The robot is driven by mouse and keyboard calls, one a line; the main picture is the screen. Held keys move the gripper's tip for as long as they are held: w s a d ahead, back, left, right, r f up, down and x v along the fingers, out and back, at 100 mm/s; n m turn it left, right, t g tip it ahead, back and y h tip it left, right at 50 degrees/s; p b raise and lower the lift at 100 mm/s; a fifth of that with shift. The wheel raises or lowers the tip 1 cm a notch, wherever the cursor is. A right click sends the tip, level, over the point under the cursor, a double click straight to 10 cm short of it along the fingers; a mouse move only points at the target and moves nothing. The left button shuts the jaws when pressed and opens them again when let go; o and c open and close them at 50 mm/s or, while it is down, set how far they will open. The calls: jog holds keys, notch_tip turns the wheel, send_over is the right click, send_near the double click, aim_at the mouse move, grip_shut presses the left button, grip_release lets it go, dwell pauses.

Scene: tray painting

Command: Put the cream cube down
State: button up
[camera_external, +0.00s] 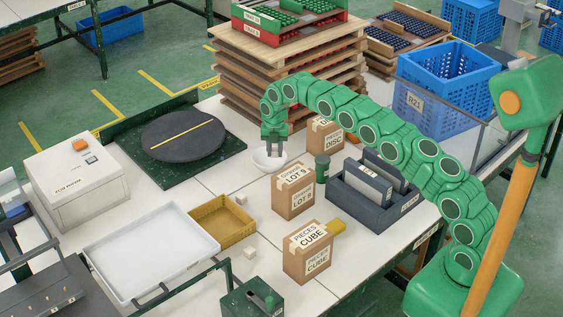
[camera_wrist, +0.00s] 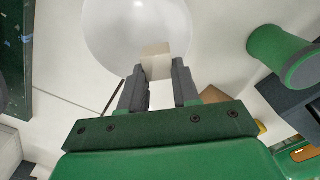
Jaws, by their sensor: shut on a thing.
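My gripper (camera_external: 274,150) points down over the white bowl (camera_external: 262,163) on the white table. In the wrist view my gripper (camera_wrist: 158,68) is shut on a cream cube (camera_wrist: 156,55), which sits between the two grey fingertips. The white bowl (camera_wrist: 120,35) lies behind the cube in that view. The held cube is not clear in the external view, and I cannot tell whether it touches the bowl. Two other cream cubes lie loose on the table, one beside the mustard tray (camera_external: 240,199) and one in front of it (camera_external: 249,253).
Cardboard boxes (camera_external: 294,197) and a green cylinder (camera_external: 322,168) stand right of the bowl, with a dark grey rack (camera_external: 375,208) beyond. A round dark turntable (camera_external: 183,140) is at left. A white tray (camera_external: 150,290) and the mustard tray (camera_external: 222,238) lie in front.

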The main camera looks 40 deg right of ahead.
jog(key=shift+w+a+f, duration=0.15)
jog(key=shift+w+f, duration=1.15)
jog(key=shift+f, duration=0.15)
jog(key=shift+w+f, duration=0.1)
jog(key=shift+f, duration=0.05)
jog(key=shift+f, duration=0.1)
jog(key=shift+w+f, duration=0.1)
jog(key=shift+f, duration=1.55)
jog(key=shift+f, duration=0.15)
jog(key=o, duration=0.7)
jog(key=shift+o, duration=0.2)
